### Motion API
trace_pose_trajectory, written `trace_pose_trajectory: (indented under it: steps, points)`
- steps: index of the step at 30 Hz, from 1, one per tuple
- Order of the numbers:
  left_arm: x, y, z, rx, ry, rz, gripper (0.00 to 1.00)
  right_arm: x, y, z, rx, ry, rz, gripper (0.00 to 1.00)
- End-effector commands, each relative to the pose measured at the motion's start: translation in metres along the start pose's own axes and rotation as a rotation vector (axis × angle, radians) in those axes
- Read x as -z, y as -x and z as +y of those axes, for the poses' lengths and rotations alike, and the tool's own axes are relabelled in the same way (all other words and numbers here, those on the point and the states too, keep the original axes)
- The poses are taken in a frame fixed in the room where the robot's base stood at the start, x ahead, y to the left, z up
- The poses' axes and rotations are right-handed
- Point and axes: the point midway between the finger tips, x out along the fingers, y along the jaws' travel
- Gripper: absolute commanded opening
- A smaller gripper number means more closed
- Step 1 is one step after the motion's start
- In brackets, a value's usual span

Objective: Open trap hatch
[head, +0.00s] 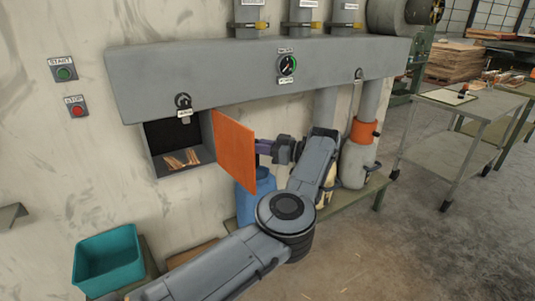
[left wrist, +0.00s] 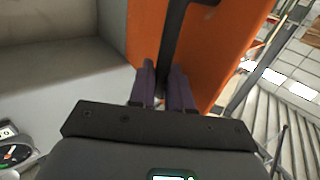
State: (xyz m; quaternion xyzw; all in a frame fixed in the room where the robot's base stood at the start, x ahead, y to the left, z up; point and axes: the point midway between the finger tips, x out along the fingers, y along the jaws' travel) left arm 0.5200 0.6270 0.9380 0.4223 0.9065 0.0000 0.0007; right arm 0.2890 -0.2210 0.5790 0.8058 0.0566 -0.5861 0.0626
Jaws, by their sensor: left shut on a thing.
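The orange trap hatch (head: 234,152) stands swung out to the right of the grey trap box (head: 158,170). The box is exposed, with several wood slivers (head: 182,160) inside. My left gripper (head: 263,147) is at the hatch's right face. In the left wrist view, the purple fingers of my left gripper (left wrist: 163,80) are shut around the black handle (left wrist: 175,35) on the orange hatch (left wrist: 225,45). In the head view the handle is largely hidden. My right gripper is not seen.
A teal bin (head: 108,262) stands at lower left. A blue container (head: 262,188) is behind my arm. A grey metal cart (head: 450,130) stands at right, with open floor in front.

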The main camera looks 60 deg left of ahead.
Motion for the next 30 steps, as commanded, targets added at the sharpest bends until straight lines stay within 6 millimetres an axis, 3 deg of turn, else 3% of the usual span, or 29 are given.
trace_pose_trajectory:
  steps: [7, 21, 22, 24, 30]
  points:
    - [-0.0018, -0.0149, 0.0022, 0.045, -0.001, -0.003, 0.00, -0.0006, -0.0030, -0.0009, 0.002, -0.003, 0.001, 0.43]
    - [-0.0015, -0.0171, 0.0023, 0.053, -0.002, -0.002, 0.00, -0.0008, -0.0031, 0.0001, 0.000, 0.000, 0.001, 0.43]
    - [-0.0015, -0.0171, 0.0023, 0.053, -0.002, -0.002, 0.23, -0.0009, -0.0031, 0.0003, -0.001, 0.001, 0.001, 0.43]
    - [-0.0014, -0.0165, 0.0023, 0.052, -0.002, -0.002, 0.34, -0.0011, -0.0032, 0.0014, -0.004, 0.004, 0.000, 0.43]
    - [-0.0007, -0.0146, 0.0025, 0.049, -0.001, -0.001, 0.35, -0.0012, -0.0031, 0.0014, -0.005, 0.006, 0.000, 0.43]
